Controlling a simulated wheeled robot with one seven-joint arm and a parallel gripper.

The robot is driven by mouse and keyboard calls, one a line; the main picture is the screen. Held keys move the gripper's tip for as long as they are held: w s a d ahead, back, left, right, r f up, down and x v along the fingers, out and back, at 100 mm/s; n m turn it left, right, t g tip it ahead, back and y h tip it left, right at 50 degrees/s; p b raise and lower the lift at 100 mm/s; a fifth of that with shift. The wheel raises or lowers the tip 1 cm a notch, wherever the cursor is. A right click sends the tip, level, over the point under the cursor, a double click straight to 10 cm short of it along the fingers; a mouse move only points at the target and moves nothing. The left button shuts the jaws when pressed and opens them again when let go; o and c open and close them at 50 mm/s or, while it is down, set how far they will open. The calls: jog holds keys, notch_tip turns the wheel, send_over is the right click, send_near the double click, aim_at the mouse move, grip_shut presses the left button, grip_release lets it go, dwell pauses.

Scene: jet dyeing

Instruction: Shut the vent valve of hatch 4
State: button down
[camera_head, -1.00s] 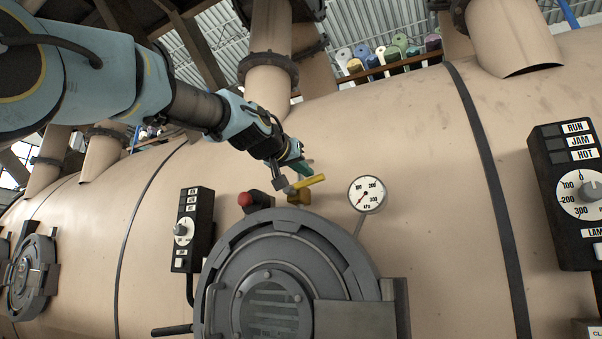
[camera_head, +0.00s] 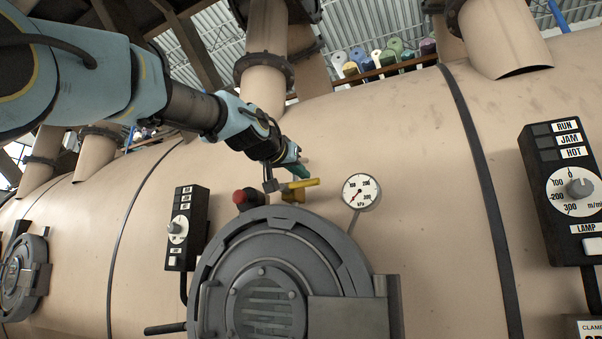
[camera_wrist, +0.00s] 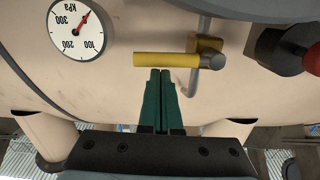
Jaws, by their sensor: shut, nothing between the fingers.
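The vent valve has a yellow lever handle (camera_head: 301,183) on a small yellow body with a grey pipe, above the round grey hatch (camera_head: 270,285). In the wrist view the yellow lever (camera_wrist: 160,60) lies sideways, its right end at the grey pivot and pipe. My gripper (camera_head: 299,170) is just above the lever in the head view. In the wrist view its green fingers (camera_wrist: 160,72) are together and empty, their tips close to the lever's edge. I cannot tell whether they touch it. No hatch number is readable.
A red knob (camera_head: 247,197) sits left of the valve, and a pressure gauge (camera_head: 360,191) stands to its right. A black control box (camera_head: 187,228) is on the left, and a larger panel (camera_head: 565,190) on the right. The tan vessel wall lies behind.

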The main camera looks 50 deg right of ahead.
jog(key=s+a+r+b, duration=0.1)
jog(key=a+r, duration=0.1)
jog(key=a, duration=0.3)
jog(key=s+a+r, duration=0.1)
jog(key=a+r, duration=0.1)
jog(key=a, duration=0.3)
jog(key=shift+s+a+r+b, duration=0.2)
jog(key=shift+s+a+b, duration=0.1)
jog(key=shift+b, duration=0.1)
jog(key=shift+d, duration=0.1)
